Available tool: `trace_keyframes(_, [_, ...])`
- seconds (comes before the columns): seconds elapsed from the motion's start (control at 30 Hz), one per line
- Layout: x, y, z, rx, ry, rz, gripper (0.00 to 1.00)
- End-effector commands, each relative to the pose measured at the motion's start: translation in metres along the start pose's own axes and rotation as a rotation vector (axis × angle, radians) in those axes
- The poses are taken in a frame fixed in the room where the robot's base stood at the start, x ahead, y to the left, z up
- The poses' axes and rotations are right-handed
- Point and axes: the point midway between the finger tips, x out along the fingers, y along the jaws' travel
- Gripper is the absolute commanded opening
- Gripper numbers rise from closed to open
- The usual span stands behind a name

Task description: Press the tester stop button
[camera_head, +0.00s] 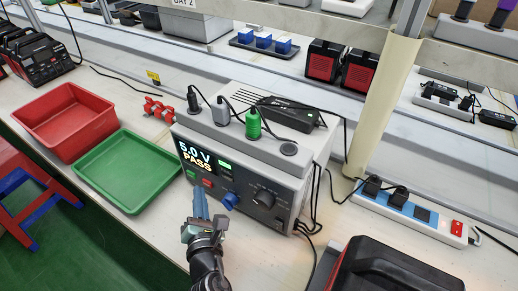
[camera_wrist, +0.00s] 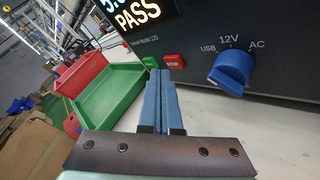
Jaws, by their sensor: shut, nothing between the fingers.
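The tester (camera_head: 262,172) is a grey box on the bench, with its screen (camera_head: 196,155) reading 5.0 V PASS. Its red stop button (camera_wrist: 174,62) is low on the front panel, just right of a green button (camera_wrist: 150,62); the red one also shows in the head view (camera_head: 207,183). My gripper (camera_wrist: 160,72) is shut and empty, its blue fingers side by side and pointing at the panel. In the wrist view the fingertips appear just below the two buttons and overlap their lower edges. I cannot tell whether they touch. The gripper also shows in the head view (camera_head: 200,196).
A blue selector dial (camera_wrist: 231,72) sticks out right of the stop button. A green tray (camera_head: 128,173) and a red bin (camera_head: 65,122) stand to the left. A power strip (camera_head: 410,212) and a black-red case (camera_head: 395,268) lie to the right. Cables hang along the tester's right side.

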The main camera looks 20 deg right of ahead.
Motion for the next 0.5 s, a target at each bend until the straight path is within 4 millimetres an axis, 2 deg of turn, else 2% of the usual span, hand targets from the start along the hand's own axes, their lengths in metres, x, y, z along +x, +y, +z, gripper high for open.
trace_keyframes(0.27, [-0.001, 0.001, -0.002, 0.000, 0.000, 0.001, 0.00])
trace_keyframes(0.5, [-0.017, 0.012, -0.015, 0.000, 0.001, 0.003, 0.00])
